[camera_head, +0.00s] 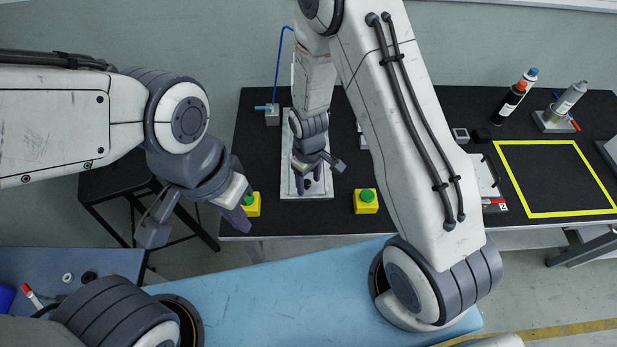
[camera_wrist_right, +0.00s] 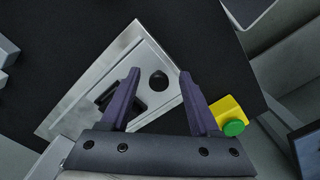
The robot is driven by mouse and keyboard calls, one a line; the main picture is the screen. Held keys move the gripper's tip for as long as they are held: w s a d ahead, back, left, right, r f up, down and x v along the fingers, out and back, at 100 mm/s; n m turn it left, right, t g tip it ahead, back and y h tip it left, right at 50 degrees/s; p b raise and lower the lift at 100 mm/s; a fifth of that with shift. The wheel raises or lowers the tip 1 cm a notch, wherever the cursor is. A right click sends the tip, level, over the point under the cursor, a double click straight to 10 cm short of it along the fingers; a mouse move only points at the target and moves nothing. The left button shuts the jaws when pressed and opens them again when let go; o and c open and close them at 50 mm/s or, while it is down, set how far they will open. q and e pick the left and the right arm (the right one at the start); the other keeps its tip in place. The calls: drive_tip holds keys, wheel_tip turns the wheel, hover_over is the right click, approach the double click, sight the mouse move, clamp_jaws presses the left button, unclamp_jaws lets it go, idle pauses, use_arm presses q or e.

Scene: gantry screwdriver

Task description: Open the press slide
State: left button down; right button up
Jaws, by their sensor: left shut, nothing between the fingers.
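A light metal press plate (camera_head: 287,187) lies on the black bench, and it also fills the middle of the right wrist view (camera_wrist_right: 68,122). It has a round dark hole (camera_wrist_right: 158,79) and a dark recess partly hidden by a finger. My right gripper (camera_head: 308,186) is over the plate's front part, its purple fingers spread and nothing between them in the wrist view (camera_wrist_right: 160,88). My left gripper (camera_head: 242,222) is shut and empty at the bench's front left edge, beside a yellow box with a green button (camera_head: 253,205). I cannot tell whether it touches the box.
A second yellow box with a green button (camera_head: 366,201) stands right of the plate. A blue cable runs to a small grey block (camera_head: 271,117). Bottles (camera_head: 511,100) and a yellow-taped square (camera_head: 556,143) are on the right. A blue table (camera_head: 270,290) is in front.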

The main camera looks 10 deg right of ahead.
drive_tip(key=shift+w+a, duration=0.15)
drive_tip(key=shift+a, duration=0.05)
drive_tip(key=shift+r, duration=0.2)
wheel_tip(320, 180, up, 10)
idle(0.3)
drive_tip(key=shift+r, duration=0.1)
idle(0.3)
